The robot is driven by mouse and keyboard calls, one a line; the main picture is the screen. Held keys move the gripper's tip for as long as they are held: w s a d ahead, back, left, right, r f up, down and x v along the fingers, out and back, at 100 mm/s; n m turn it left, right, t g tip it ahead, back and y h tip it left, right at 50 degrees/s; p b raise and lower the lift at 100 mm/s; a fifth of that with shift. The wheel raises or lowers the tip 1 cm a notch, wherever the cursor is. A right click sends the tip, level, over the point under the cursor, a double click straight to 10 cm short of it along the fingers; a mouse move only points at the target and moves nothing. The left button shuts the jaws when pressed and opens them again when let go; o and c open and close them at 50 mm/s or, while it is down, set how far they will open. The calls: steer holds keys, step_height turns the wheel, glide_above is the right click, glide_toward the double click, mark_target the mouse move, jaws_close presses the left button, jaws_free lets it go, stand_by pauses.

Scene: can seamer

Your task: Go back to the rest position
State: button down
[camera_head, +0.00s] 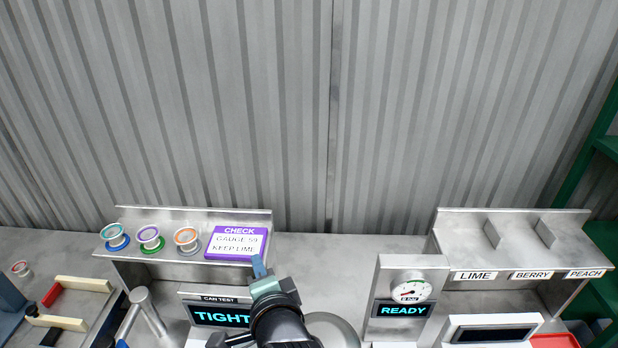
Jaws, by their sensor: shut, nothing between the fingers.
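My gripper (259,266) is at the bottom middle of the view, above the bench in front of the shelf. Its fingers are together with nothing between them. My dark arm covers part of the bench and the right end of the "TIGHT" display (218,315). Below the gripper's right side, part of a round grey disc (333,328) shows. The rest position itself is not marked in view.
A left shelf (190,215) holds several spools and a purple "CHECK" sign (237,243). A gauge panel (411,290) reads "READY". A right shelf (512,222) is labelled LIME, BERRY, PEACH.

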steer(key=w+d+r+n+t+h+b, duration=0.1)
steer(key=d+r+n+t+b, duration=0.25)
steer(key=r, duration=0.95)
steer(key=s+d+r+n+t+h+b, duration=0.2)
steer(key=s+r+n+t, duration=0.2)
steer(key=s+r, duration=0.4)
steer(key=s+d+r+n+t+h+b, duration=0.1)
steer(key=s+r+n+t, duration=0.4)
steer(key=r, duration=1.1)
steer(key=s+d+t+b, duration=0.1)
steer(key=s+d, duration=0.1)
steer(key=s, duration=0.1)
steer(key=shift+s+d+r+t+h+b, duration=0.2)
steer(key=shift+d+r+t+h+b, duration=0.05)
steer(key=shift+t+h+b, duration=0.15)
